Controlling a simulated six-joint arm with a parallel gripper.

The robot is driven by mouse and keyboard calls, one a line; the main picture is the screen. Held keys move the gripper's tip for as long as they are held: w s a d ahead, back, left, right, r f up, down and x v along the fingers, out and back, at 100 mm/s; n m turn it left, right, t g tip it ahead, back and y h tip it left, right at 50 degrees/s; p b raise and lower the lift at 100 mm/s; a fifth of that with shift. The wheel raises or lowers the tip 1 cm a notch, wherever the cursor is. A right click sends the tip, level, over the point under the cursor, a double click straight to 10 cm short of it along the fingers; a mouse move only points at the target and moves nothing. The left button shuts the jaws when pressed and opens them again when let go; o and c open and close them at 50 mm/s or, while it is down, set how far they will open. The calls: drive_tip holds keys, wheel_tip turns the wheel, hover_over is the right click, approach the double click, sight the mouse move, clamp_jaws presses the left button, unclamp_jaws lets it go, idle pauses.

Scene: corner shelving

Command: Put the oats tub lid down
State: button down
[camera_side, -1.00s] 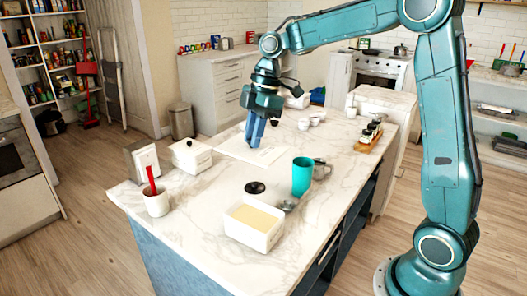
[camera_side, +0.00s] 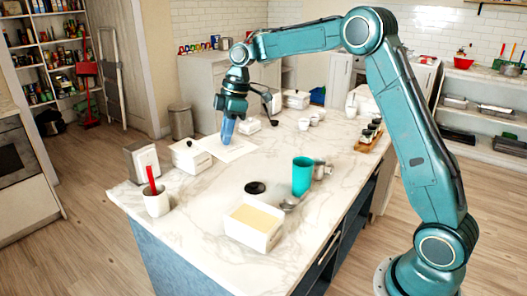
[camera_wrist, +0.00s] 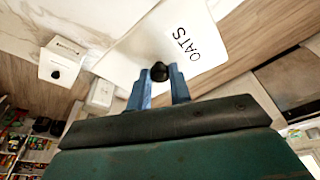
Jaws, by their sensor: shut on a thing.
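The oats tub lid (camera_side: 243,151) is a flat white rectangle over the far left part of the marble counter. In the wrist view the lid (camera_wrist: 125,53) bears the word OATS and has a black knob (camera_wrist: 159,72). My gripper (camera_wrist: 160,85) is shut on this knob, with one blue finger on each side. In the side view my gripper (camera_side: 227,138) points down at the lid. I cannot tell whether the lid touches the counter. An open white tub (camera_side: 243,233) with pale contents stands near the counter's front.
A lidded white box (camera_side: 187,159) stands just left of the lid. A napkin holder (camera_side: 141,162) and a white cup with a red handle (camera_side: 156,204) stand further left. A teal cup (camera_side: 302,177) and a black round thing (camera_side: 255,188) are nearer the middle. Bare marble lies between.

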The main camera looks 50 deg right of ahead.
drive_tip(key=w+f+m, duration=0.2)
drive_tip(key=w+f, duration=0.3)
drive_tip(key=w, duration=0.4)
drive_tip(key=shift+d+m, duration=0.2)
drive_tip(key=shift+m, duration=0.1)
drive_tip(key=shift+f+t, duration=0.15)
drive_tip(key=shift+t, duration=0.15)
wheel_tip(320, 180, down, 20)
drive_tip(key=shift+r, duration=0.1)
idle(0.4)
drive_tip(key=c, duration=1.3)
unclamp_jaws()
drive_tip(key=v, duration=1.2)
drive_tip(key=shift+w+a, duration=0.1)
drive_tip(key=shift+a, duration=0.05)
